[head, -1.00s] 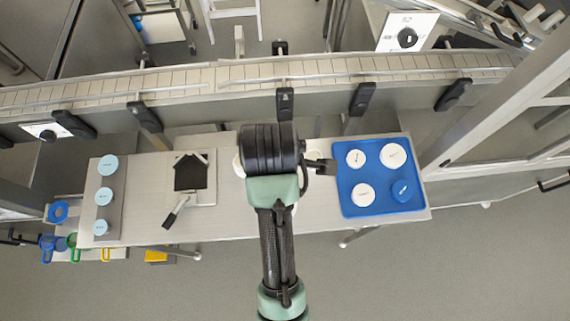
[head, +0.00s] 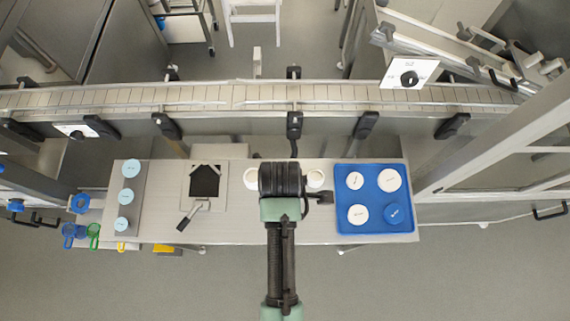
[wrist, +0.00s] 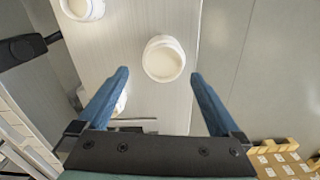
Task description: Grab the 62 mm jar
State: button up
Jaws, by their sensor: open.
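In the wrist view a white open jar (wrist: 164,58) with pale contents stands upright on the table. My gripper (wrist: 160,75) is open and empty, its two blue fingers reaching towards the jar, one to each side of it in the picture. A second white jar (wrist: 82,6) is cut off at the top left. Another white object (wrist: 121,102) is partly hidden behind the left finger. In the head view two white jars, one left (head: 250,179) and one right (head: 315,178), show beside my dark wrist, which hides the fingers. I cannot tell which jar is 62 mm.
A blue tray (head: 374,228) with several round lids lies right of my wrist. A grey strip (head: 136,180) with light-blue lids and a board with a black square (head: 205,181) lie left. A conveyor (head: 210,98) runs behind the table. A wooden pallet (wrist: 290,153) shows in the wrist view.

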jog(key=f, duration=0.2)
jog(key=f+p, duration=0.1)
jog(key=f, duration=0.1)
jog(key=shift+s+d, duration=0.2)
jog(key=shift+s, duration=0.1)
jog(key=shift+f, duration=0.6)
jog(key=c, duration=1.4)
